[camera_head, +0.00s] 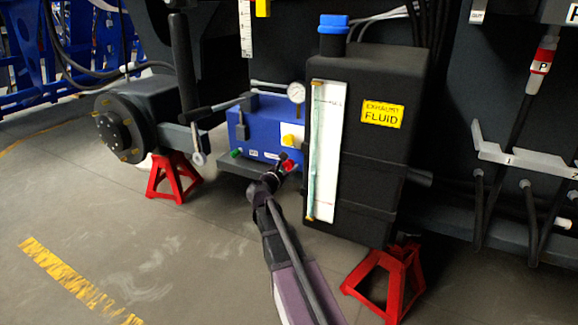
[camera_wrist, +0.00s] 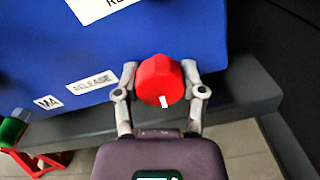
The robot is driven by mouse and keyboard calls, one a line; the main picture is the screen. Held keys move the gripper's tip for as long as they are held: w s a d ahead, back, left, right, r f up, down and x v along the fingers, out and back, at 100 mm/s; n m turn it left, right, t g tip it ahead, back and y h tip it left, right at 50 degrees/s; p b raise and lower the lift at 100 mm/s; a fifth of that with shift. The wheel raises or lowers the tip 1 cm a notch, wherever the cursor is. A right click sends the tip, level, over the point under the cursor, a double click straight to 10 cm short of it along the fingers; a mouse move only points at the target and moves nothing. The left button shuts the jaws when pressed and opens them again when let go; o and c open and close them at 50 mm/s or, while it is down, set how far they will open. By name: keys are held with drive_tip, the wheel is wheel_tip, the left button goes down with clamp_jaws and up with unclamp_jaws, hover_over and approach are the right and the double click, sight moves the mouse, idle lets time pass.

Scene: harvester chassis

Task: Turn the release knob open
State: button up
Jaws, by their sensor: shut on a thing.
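The red release knob (camera_wrist: 160,82) sits on the front of the blue pump box (camera_wrist: 150,30), right of a white label reading RELEASE. It has a white pointer mark that points down in the wrist view. My gripper (camera_wrist: 160,84) is shut on the knob, with one finger on its left side and one on its right. In the head view the red knob (camera_head: 289,166) shows just beyond my gripper (camera_head: 283,168), low on the right of the blue box (camera_head: 262,128). My arm partly hides that area.
A black tank (camera_head: 385,150) marked EXHAUST FLUID stands close right of my gripper. A green knob (camera_wrist: 13,129) is at the box's left. Red jack stands (camera_head: 174,178) and (camera_head: 388,283) support the chassis. A pressure gauge (camera_head: 296,93) tops the box. Floor at left is clear.

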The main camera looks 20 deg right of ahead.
drive_tip(key=shift+w+n, duration=0.3)
drive_tip(key=shift+n, duration=0.4)
drive_tip(key=shift+r, duration=0.1)
drive_tip(key=o, duration=1.2)
drive_tip(key=shift+c, duration=0.2)
drive_tip(key=shift+s, duration=0.15)
drive_tip(key=shift+s, duration=0.1)
drive_tip(key=shift+s+a, duration=0.45)
drive_tip(key=shift+a, duration=0.15)
drive_tip(key=v, duration=1)
drive_tip(key=shift+a, duration=0.2)
drive_tip(key=shift+s, duration=0.1)
